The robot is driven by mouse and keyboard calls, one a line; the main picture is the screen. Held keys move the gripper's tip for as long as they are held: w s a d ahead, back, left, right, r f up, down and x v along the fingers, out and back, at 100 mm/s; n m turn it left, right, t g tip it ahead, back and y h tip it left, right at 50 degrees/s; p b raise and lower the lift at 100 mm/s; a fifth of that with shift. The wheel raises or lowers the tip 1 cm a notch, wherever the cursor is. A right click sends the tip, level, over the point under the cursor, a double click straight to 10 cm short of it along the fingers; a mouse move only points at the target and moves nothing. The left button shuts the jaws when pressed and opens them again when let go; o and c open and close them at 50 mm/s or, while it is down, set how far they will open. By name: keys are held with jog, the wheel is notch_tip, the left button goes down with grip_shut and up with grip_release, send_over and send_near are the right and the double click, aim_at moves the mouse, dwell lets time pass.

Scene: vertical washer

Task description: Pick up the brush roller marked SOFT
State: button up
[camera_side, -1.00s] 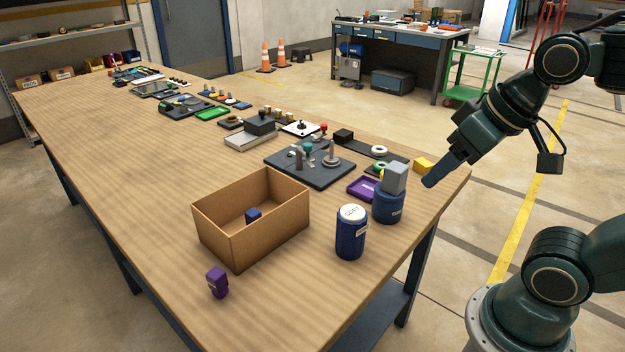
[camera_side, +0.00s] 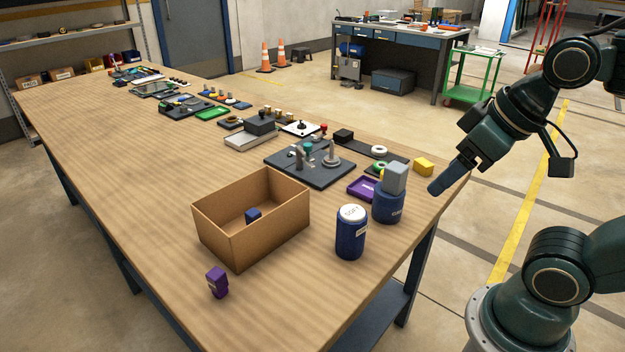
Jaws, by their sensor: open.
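A dark blue cylinder (camera_side: 351,238) with a white top stands upright near the table's right front edge. The lettering on its top is blurred now but reads SOFT in the earlier view. A second blue cylinder (camera_side: 388,208) stands behind it to the right, with a grey block (camera_side: 395,178) on top; its label is too small to read. My gripper (camera_side: 434,189) is in the air at the table's right edge, to the right of both cylinders and holding nothing that I can see. Its fingers overlap in this view, so the gap between them is hidden.
An open cardboard box (camera_side: 245,235) with a small blue block (camera_side: 253,215) inside stands left of the cylinders. A purple block (camera_side: 217,283) is at the front left. A dark fixture plate (camera_side: 330,175), a purple tray (camera_side: 360,190) and a yellow block (camera_side: 423,167) lie behind. The table's left side is bare.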

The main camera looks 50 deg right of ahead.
jog(key=shift+o, duration=1.2)
jog(key=m+g, duration=0.6)
jog(key=m, duration=0.9)
send_over(352, 212)
jog(key=shift+f, duration=2.8)
jog(key=shift+f, duration=4.3)
